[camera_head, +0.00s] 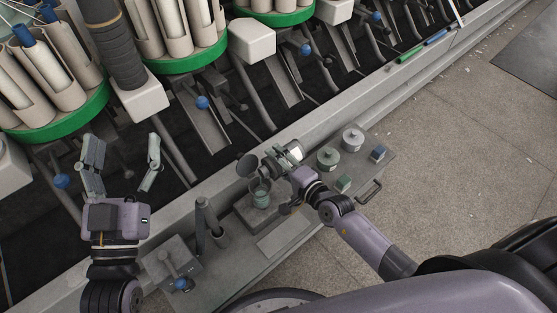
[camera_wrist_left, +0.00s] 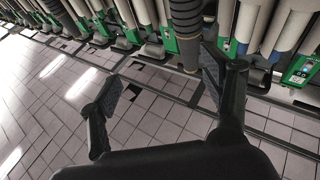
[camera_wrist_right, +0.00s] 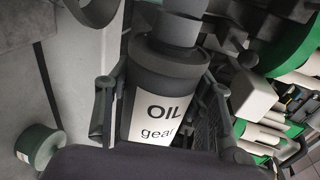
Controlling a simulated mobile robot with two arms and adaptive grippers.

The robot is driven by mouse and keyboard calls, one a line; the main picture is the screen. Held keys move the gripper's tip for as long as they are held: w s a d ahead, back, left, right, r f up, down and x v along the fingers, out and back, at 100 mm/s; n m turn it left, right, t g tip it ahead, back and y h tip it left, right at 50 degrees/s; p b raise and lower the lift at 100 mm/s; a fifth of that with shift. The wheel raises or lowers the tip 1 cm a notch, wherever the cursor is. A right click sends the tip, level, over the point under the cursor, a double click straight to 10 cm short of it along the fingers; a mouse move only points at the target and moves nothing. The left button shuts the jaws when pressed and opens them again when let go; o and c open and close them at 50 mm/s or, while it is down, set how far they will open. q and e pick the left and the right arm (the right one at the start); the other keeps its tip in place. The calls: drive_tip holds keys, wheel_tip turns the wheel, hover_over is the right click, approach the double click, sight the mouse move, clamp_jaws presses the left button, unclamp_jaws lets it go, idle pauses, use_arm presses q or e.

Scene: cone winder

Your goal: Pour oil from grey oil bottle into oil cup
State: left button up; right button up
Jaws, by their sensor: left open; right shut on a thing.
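The grey oil bottle (camera_head: 292,152) is held by my right gripper (camera_head: 286,172) above the grey tray, close to the oil cup. Its white label reads "OIL gear" in the right wrist view (camera_wrist_right: 160,117). The bottle looks tilted, its neck end towards the cup. The oil cup (camera_head: 261,197) looks like a greenish glass cup on a small block; a dark round lid (camera_head: 248,165) stands beside its top. I cannot tell whether oil is flowing. My left gripper (camera_head: 121,168) is open and empty, left of the tray; it also shows in the left wrist view (camera_wrist_left: 160,85).
The tray (camera_head: 280,240) also carries two round tins (camera_head: 352,139) (camera_head: 327,157), small green (camera_head: 344,183) and blue (camera_head: 378,153) blocks, an upright cylinder (camera_head: 217,236) and a grey box (camera_head: 172,262). Winder bobbins (camera_head: 170,30) stand behind. Open floor (camera_head: 460,140) lies right.

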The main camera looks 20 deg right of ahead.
use_arm(q)
drive_tip(key=shift+w+f+g, duration=0.25)
drive_tip(key=shift+f+g, duration=0.45)
drive_tip(key=shift+f, duration=0.25)
use_arm(e)
drive_tip(key=shift+r, duration=0.2)
use_arm(q)
drive_tip(key=shift+a, duration=0.1)
idle(0.9)
idle(1.6)
